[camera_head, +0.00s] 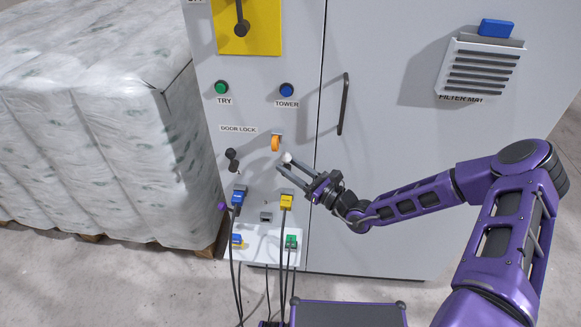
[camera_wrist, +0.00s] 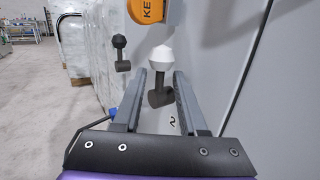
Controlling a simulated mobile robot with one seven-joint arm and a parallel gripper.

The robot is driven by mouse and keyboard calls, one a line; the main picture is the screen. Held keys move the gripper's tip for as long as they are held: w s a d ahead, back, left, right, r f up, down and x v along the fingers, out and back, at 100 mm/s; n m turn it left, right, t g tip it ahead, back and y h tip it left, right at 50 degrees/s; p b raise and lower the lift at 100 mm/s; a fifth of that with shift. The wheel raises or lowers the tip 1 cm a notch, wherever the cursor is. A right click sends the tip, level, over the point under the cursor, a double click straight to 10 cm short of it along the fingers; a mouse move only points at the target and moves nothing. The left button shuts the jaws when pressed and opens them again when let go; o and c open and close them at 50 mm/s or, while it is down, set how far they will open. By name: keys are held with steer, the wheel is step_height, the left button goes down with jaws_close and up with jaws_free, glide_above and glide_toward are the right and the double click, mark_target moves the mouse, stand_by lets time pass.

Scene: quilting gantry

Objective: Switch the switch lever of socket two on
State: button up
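A similar all-dark switch (camera_wrist: 120,55) is to the left, also in the head view (camera_head: 232,158).
Blue (camera_head: 238,198) and yellow (camera_head: 286,202) plugs with hanging cables sit below. A wrapped pallet stack (camera_head: 100,120) stands left. A black door handle (camera_head: 343,104) is to the right.

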steer(key=p+v, duration=0.1)
steer(key=v, duration=1.6)
steer(key=shift+s, duration=0.2)
steer(key=shift+d, duration=0.15)
